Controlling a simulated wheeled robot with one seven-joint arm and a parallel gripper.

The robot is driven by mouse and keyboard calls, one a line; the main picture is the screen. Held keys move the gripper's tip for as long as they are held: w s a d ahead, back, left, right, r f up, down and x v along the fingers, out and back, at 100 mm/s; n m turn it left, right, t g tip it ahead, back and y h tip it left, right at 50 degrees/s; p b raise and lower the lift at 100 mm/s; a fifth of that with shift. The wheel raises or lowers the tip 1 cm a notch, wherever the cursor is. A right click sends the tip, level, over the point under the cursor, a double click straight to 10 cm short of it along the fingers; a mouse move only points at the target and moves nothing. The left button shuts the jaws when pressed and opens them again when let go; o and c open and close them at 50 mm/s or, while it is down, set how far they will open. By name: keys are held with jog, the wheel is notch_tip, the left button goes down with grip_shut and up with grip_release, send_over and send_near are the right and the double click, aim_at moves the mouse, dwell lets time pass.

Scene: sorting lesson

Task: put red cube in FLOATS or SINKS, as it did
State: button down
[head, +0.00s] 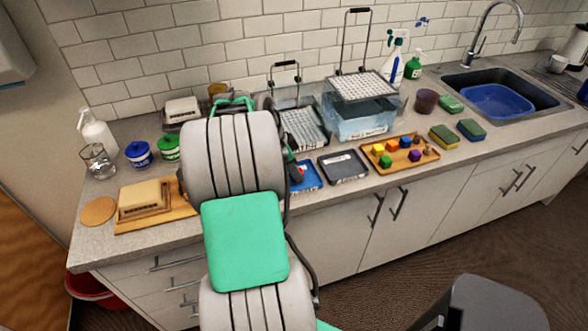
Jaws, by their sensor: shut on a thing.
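My gripper (295,173) shows only in part past my own arm, low over the left end of a blue tray (311,178). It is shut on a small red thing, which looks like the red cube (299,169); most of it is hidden. A dark grey tray (344,167) lies just right of the blue one. Both trays have white labels at the front, too small to read surely. The grey tray looks empty; the blue tray is partly hidden by my gripper.
A clear water tank (358,123) with a raised mesh basket (363,87) stands behind. A wooden tray (422,160) of coloured blocks lies right of the grey tray. A draining rack (303,130) is behind the blue tray. Sponges (444,137) and a sink are farther right.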

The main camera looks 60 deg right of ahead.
jog(key=shift+f, duration=0.2)
jog(key=c, duration=1.1)
grip_release()
jog(key=shift+c, duration=0.2)
jog(key=shift+r, duration=0.1)
